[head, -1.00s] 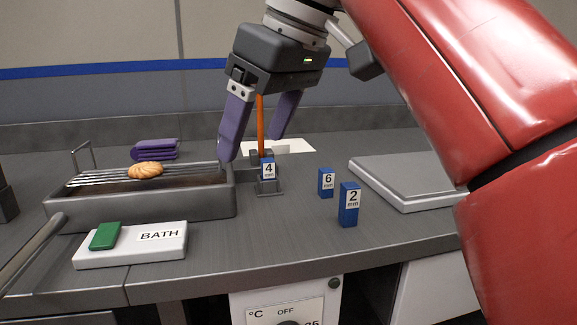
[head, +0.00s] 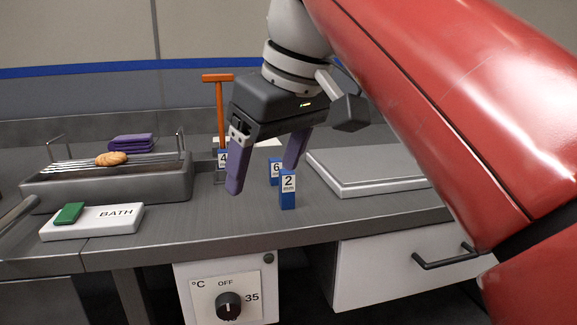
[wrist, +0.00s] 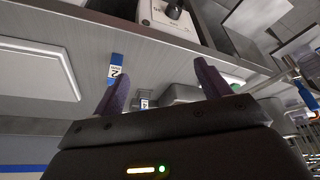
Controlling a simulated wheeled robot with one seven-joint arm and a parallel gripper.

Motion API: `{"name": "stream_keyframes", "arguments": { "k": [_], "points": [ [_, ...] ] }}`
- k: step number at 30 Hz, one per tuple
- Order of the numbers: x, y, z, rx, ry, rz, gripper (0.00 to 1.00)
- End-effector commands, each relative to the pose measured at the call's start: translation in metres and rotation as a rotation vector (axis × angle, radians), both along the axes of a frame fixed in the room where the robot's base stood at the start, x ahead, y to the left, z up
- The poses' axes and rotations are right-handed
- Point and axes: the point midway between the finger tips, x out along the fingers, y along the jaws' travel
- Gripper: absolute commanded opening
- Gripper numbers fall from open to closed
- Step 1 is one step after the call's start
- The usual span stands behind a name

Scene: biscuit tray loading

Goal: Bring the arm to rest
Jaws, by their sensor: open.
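My gripper (head: 264,178) hangs over the counter in the head view, its two purple fingers spread with nothing between them. It also shows open and empty in the wrist view (wrist: 158,90). In the head view its right fingertip appears close to the blue block marked 2 (head: 288,190); I cannot tell the gap. An orange T-handled tool (head: 219,110) stands upright behind the gripper, by the blue block marked 4 (head: 222,159).
A metal bath (head: 110,190) with a wire rack bearing a biscuit (head: 111,159) stands at the left. A white BATH panel (head: 95,224) with a green block (head: 69,213) lies before it. A grey flat plate (head: 365,172) lies right. A temperature dial (head: 229,306) is below.

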Motion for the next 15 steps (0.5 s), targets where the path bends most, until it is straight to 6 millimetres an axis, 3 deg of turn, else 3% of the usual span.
{"name": "stream_keyframes", "arguments": {
  "k": [8, 15],
  "points": [
    [-0.001, -0.035, -0.062, -0.025, -0.02, -0.245, 0.76],
    [-0.022, -0.109, -0.164, -0.014, -0.058, -0.559, 0.76]
  ]
}}
